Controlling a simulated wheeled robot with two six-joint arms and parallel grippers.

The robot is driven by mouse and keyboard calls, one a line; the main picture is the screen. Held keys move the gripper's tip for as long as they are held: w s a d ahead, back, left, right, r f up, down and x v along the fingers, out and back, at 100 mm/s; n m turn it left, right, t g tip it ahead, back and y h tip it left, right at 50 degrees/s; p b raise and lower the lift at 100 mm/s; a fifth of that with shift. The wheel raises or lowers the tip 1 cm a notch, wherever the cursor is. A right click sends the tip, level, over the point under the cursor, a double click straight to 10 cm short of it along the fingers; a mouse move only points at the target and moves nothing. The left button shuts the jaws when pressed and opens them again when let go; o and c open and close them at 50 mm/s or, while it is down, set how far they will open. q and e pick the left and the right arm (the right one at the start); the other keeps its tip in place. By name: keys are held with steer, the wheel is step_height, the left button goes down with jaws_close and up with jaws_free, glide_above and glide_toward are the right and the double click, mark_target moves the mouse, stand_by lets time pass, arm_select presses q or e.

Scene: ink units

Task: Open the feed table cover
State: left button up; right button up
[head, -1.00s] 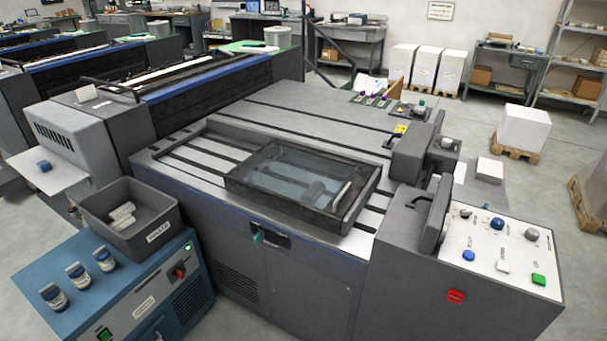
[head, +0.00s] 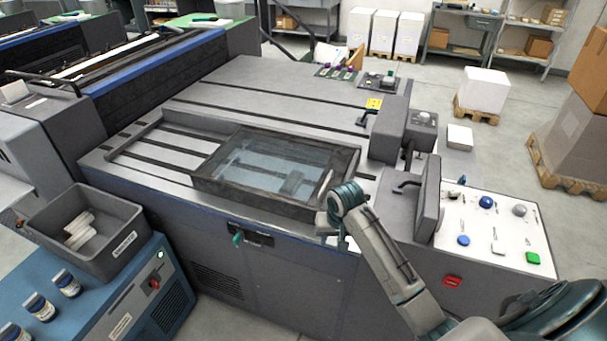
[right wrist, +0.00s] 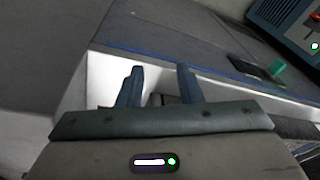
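The feed table cover (head: 276,165), a dark frame with a clear panel, lies flat over the slotted feed table (head: 150,165) in the head view. Its pale bar handle (head: 326,186) is on the right side, partly hidden by my right wrist. My right gripper (head: 326,222) is at the cover's near right corner, just below the handle; its fingers are hard to make out there. In the right wrist view my right gripper (right wrist: 158,80) has its two fingers apart with nothing clearly held between them. I cannot tell whether it touches the cover. My left gripper is out of view.
A control panel (head: 480,245) with coloured buttons and an upright grey housing (head: 428,200) stand right of the cover. A grey bin (head: 85,225) sits on a blue cabinet (head: 90,290) at the left. A green-handled latch (head: 238,239) is on the machine's front.

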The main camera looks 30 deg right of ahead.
mark_target(325, 185)
steer(key=w+d+r, duration=0.1)
steer(key=w+r, duration=0.1)
steer(key=w+d+r+m, duration=0.1)
steer(key=w+r, duration=0.2)
steer(key=w+d+r+m, duration=0.1)
steer(key=w+r, duration=0.1)
steer(key=r, duration=0.1)
steer(key=shift+w+d, duration=0.25)
steer(key=shift+w, duration=0.05)
steer(key=w+d+r+m+y, duration=0.1)
steer(key=w+d+r+m, duration=0.15)
steer(key=r, duration=0.25)
steer(key=w+d+r+m, duration=0.1)
steer(key=w+d+r, duration=0.1)
steer(key=w+r, duration=0.2)
steer(key=shift+n+g, duration=0.25)
steer(key=shift+g, duration=0.05)
steer(key=f+p, duration=0.1)
steer(key=f, duration=0.5)
steer(key=w+a+f+p, duration=0.1)
steer(key=f, duration=0.2)
steer(key=shift+p, duration=0.3)
steer(key=shift+w+f, duration=0.1)
steer(key=shift+f, duration=0.5)
jaws_close()
